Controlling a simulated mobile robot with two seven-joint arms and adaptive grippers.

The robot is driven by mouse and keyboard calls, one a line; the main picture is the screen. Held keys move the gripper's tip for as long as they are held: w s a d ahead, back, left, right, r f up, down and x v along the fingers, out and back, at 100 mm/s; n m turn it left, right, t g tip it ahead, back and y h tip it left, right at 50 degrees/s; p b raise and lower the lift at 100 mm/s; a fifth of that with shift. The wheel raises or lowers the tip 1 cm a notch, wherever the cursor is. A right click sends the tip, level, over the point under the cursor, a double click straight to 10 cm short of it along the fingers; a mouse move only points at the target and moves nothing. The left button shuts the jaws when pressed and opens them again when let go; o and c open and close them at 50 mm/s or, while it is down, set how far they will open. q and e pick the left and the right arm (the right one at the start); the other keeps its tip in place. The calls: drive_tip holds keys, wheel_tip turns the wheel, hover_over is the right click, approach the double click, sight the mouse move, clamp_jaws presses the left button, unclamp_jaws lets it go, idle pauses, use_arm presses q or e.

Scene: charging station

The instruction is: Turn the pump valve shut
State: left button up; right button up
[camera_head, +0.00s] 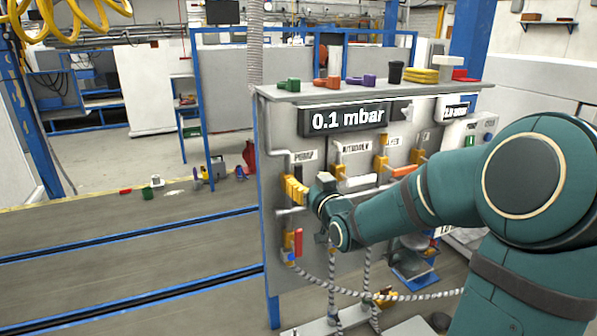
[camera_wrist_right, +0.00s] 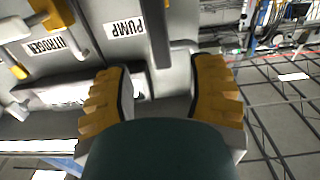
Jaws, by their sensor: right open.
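The station panel has a white PUMP label (camera_head: 304,156), which also shows in the right wrist view (camera_wrist_right: 127,27). My right gripper (camera_head: 297,189) is just below this label, close to the panel. Its yellow ribbed fingers stand apart in the right wrist view (camera_wrist_right: 160,80). A dark grey bar (camera_wrist_right: 158,35) lies in line with the gap between them; I cannot tell whether it is the pump valve's handle or a pipe, or whether a finger touches it. The gripper hides most of the pump valve in the head view. My left gripper is not in view.
A red handle (camera_head: 299,242) hangs below the gripper. Yellow valve bodies (camera_head: 381,163) stand to the right. A display (camera_head: 345,118) reads 0.1 mbar. Coloured parts (camera_head: 326,83) lie on the station's top. Braided hoses (camera_head: 400,296) run below.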

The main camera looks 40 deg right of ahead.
sight(300, 174)
drive_tip(key=x, duration=0.5)
drive_tip(key=shift+w+d+p, duration=0.1)
drive_tip(key=shift+w+p, duration=0.25)
drive_tip(key=shift+p, duration=0.05)
drive_tip(key=shift+s, duration=0.1)
clamp_jaws()
